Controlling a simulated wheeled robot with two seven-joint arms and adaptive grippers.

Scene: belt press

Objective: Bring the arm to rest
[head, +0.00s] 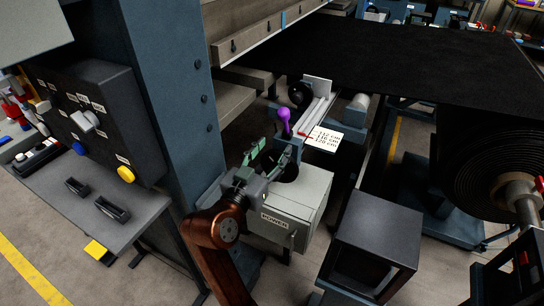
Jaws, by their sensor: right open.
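My right gripper (263,162) shows near the middle of the head view, at the end of the copper-coloured arm. Its green-tipped fingers are spread apart with nothing seen between them. It is above and beside the grey box marked POWER (298,205). A purple-knobbed lever (284,120) stands just beyond the fingertips. I cannot tell whether the gripper touches the box or the lever. My left gripper is not in view.
A control panel (100,120) with a yellow button stands at left by a blue press column (165,85). A white length card (323,138) sits beyond the gripper. A dark open box (375,240) stands at right, near a belt roll (490,165). A black belt (400,60) spans the back.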

